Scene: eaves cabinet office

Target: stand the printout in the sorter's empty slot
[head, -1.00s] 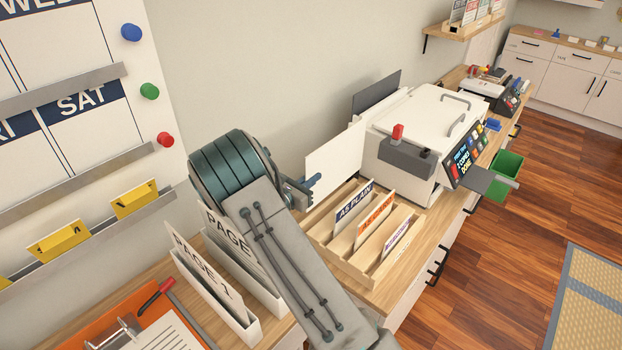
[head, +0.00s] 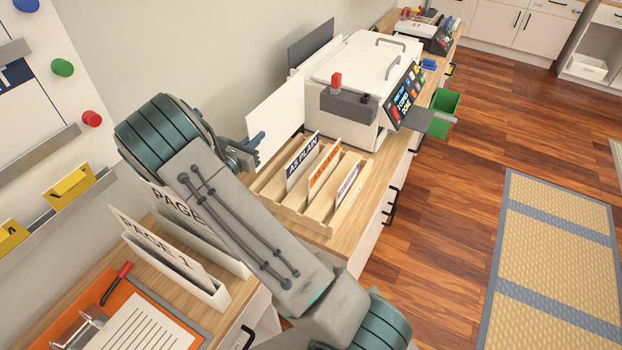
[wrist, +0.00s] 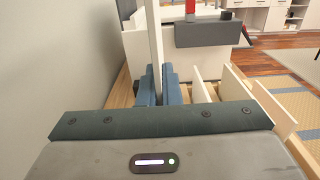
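The printout is a blank-looking white sheet (head: 276,117), upright over the back left part of the wooden sorter. In the wrist view the printout (wrist: 156,35) is edge-on, a thin pale strip between blue fingers. My gripper (head: 257,146) is shut on its near edge; it also shows in the wrist view (wrist: 156,88). The sorter (head: 318,222) holds a card marked AS PLAIN (head: 302,160), an orange-lettered card (head: 324,166) and a purple-lettered card (head: 347,184). My arm and gripper hide part of the sorter's left side. I cannot tell whether the printout's lower edge is inside a slot.
A white copier (head: 362,70) with a grey box and a red knob stands close behind the sorter. White holders with PAGE sheets (head: 160,255) stand at left under my arm. The wall is close on the left. Open floor (head: 450,190) lies right of the counter.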

